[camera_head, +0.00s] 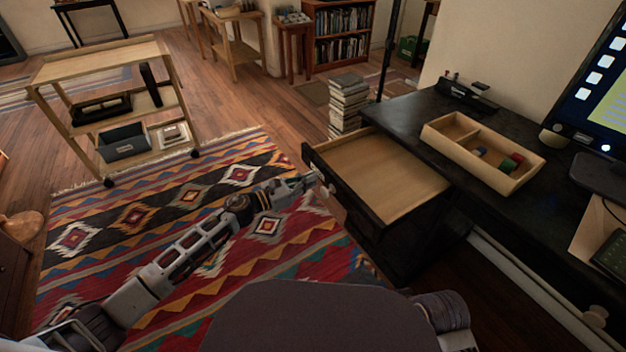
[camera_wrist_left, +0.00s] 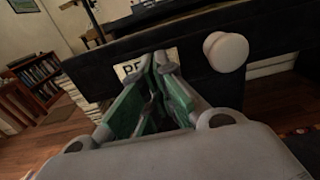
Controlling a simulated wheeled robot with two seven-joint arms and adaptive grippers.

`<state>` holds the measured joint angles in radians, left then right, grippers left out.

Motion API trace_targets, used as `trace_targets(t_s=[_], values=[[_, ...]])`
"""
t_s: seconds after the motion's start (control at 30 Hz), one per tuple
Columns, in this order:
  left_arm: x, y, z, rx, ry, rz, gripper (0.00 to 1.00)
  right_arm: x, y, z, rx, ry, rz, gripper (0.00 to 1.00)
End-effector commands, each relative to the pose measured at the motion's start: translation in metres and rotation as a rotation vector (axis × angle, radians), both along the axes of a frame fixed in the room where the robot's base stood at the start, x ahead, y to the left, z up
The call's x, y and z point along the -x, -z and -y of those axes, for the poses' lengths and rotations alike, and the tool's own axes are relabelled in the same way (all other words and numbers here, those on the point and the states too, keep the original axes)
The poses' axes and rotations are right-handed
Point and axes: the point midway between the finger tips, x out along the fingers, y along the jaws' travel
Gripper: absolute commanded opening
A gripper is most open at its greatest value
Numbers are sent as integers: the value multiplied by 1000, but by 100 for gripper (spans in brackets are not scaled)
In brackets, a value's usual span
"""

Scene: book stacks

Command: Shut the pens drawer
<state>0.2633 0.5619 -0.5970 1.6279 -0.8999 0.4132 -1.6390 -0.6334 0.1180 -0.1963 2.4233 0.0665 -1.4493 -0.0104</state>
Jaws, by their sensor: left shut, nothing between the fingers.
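The pens drawer (camera_head: 385,175) is pulled far out of the black desk (camera_head: 411,112), and its light wood inside looks empty. In the left wrist view its black front (camera_wrist_left: 195,62) fills the upper middle, with a round white knob (camera_wrist_left: 226,51) and a label partly hidden by my fingers. My left gripper (camera_head: 308,182) is shut and empty at the outer face of the drawer front. Its fingertips (camera_wrist_left: 157,62) are over the label, left of the knob; I cannot tell whether they touch. The right gripper does not show.
A wooden tray (camera_head: 452,130) with small items sits on the desk. A monitor (camera_head: 597,95) stands at the right. A book stack (camera_head: 348,104) stands on the floor behind the drawer. A wooden cart (camera_head: 97,67) is at the left. The patterned rug (camera_head: 130,235) is clear.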

Motion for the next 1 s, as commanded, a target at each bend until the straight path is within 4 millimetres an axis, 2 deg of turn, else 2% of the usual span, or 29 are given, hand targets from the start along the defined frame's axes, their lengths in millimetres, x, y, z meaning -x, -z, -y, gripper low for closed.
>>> trace_targets(t_s=[0.2, 0.77, 1.0], values=[[-7, 0, 10, 0, 0, 0, 0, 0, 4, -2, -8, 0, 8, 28], [-9, 0, 13, 1, 0, -1, 0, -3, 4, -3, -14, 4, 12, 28], [-15, 0, 21, 2, 1, 1, 0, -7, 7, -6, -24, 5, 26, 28]])
